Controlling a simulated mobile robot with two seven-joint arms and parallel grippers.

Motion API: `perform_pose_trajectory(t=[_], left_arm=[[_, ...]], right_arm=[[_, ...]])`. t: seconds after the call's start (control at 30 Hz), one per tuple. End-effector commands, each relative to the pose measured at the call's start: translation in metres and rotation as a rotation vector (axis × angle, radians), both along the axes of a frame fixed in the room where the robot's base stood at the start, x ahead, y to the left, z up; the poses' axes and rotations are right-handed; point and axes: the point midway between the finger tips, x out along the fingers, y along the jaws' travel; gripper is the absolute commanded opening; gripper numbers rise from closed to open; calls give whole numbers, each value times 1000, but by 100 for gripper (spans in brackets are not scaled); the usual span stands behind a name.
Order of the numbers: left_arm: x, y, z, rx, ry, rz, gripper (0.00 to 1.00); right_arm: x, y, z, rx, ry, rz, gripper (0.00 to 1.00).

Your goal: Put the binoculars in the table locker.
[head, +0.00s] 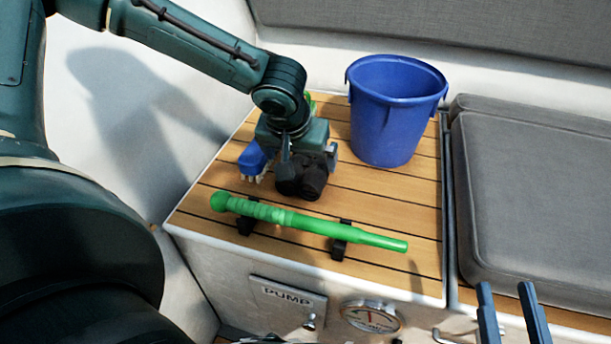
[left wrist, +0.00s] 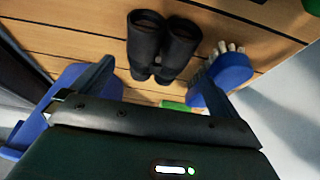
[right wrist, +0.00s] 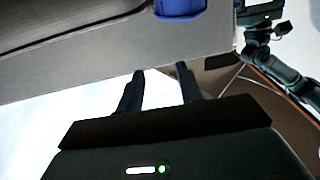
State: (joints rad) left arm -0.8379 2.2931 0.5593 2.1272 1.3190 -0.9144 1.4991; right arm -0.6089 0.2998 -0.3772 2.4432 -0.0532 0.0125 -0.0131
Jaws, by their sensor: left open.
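The black binoculars (head: 305,184) rest on the slatted wooden top, behind the green handle. In the left wrist view the binoculars (left wrist: 148,42) lie just ahead of the two spread fingers. My left gripper (head: 292,160) hangs down right over and behind them, open and empty; its fingertips are partly hidden in the head view, and I cannot tell if they touch. My right gripper (head: 508,288) is open and empty at the lower right, in front of the seat; its fingers stand apart in the right wrist view (right wrist: 160,72). I cannot make out the table locker in any view.
A blue brush (head: 252,160) lies just left of the binoculars. A long green handle (head: 290,218) lies in black clips in front. A blue bucket (head: 392,120) stands behind right. A grey cushion (head: 540,190) is at the right. Bare slats show between bucket and handle.

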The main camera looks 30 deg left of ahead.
Motion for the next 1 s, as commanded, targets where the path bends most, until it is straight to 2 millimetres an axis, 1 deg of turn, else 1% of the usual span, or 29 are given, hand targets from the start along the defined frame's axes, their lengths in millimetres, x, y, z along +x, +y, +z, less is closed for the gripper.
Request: perform_pose_trajectory(t=[0.17, 0.2, 0.3, 0.43, 0.63, 0.67, 1.0], left_arm=[[8, 0, -26, 0, 3, 1, 100], [11, -1, -32, -1, 3, 2, 100], [17, 1, -42, -1, 1, 2, 100], [20, 2, -48, 0, 0, 1, 100], [20, 2, -47, 0, 0, 1, 100], [20, 2, -47, 0, 0, 1, 98], [20, 2, -47, 0, 0, 1, 71]], right_arm=[[0, 2, -6, 23, -6, 13, 36], [2, 2, 0, 24, -40, 20, 36], [6, 1, 11, 20, -102, 21, 36], [7, 0, 17, 16, -139, 22, 36], [7, 0, 18, 16, -142, 20, 36], [7, 0, 18, 17, -141, 21, 36], [7, 0, 18, 15, -141, 20, 36]])
